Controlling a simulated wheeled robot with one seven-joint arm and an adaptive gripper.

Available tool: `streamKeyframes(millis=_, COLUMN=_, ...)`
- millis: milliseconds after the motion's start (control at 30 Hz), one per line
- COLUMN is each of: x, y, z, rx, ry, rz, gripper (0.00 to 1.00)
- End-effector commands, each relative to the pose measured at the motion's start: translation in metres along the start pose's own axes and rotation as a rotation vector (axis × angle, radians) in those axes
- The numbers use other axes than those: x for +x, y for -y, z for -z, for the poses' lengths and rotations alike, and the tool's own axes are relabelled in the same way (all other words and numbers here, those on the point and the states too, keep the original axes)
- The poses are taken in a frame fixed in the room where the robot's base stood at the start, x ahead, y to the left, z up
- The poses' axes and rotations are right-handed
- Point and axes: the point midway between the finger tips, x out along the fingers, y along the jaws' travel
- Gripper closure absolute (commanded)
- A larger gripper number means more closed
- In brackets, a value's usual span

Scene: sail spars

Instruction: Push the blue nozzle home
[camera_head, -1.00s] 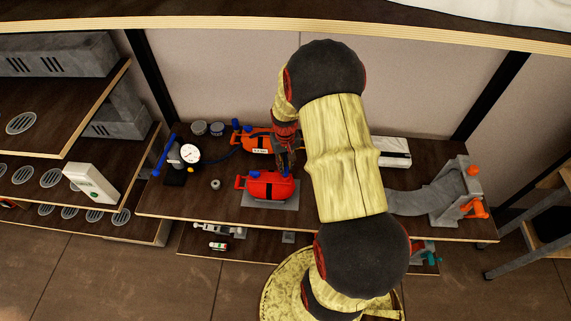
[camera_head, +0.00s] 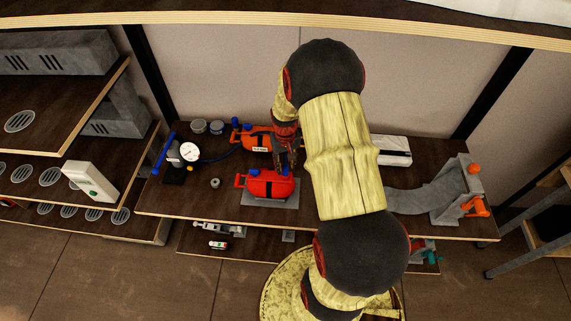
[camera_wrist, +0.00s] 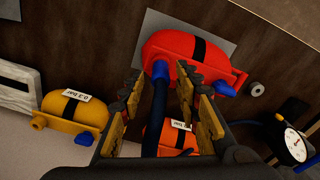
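A blue nozzle (camera_wrist: 160,69) on a dark blue hose (camera_wrist: 156,110) stands at the end of a red rounded canister (camera_wrist: 185,55) with a black band, in the wrist view. Nozzle and canister seem to meet; I cannot tell how deep the nozzle sits. The canister (camera_head: 268,184) lies on a grey plate on the bench in the head view. My gripper (camera_wrist: 160,92) is open, with its fingers apart on either side of the hose just below the nozzle. In the head view my gripper (camera_head: 287,158) is beside the canister's back right, partly hidden by my arm.
An orange canister (camera_wrist: 172,138) lies behind, below the fingers in the wrist view. A yellow canister (camera_wrist: 72,112) with a label is at left there. A gauge (camera_head: 189,152) stands at the bench's left. A grey stand (camera_head: 458,190) with orange parts is at its right.

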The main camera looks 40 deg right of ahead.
Motion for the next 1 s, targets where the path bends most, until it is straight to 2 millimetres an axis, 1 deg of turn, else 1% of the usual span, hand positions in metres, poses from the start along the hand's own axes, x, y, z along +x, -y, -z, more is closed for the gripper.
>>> streamKeyframes(millis=100, x=0.0, y=0.0, z=0.0, rx=0.0, ry=0.0, rz=0.0, gripper=0.61)
streamKeyframes(millis=333, x=0.0, y=0.0, z=0.0, rx=0.0, ry=0.0, rz=0.0, gripper=0.61)
streamKeyframes(millis=467, x=-0.007, y=0.0, z=0.001, rx=0.0, ry=-0.002, rz=0.0, gripper=0.61)
streamKeyframes(millis=567, x=-0.019, y=0.0, z=0.001, rx=0.0, ry=-0.004, rz=0.0, gripper=0.61)
streamKeyframes(millis=800, x=-0.068, y=0.0, z=0.001, rx=0.0, ry=-0.005, rz=0.0, gripper=0.61)
streamKeyframes(millis=900, x=-0.087, y=0.0, z=0.002, rx=0.0, ry=-0.005, rz=0.0, gripper=0.61)
streamKeyframes(millis=1000, x=-0.102, y=0.0, z=0.001, rx=0.0, ry=-0.003, rz=0.0, gripper=0.61)
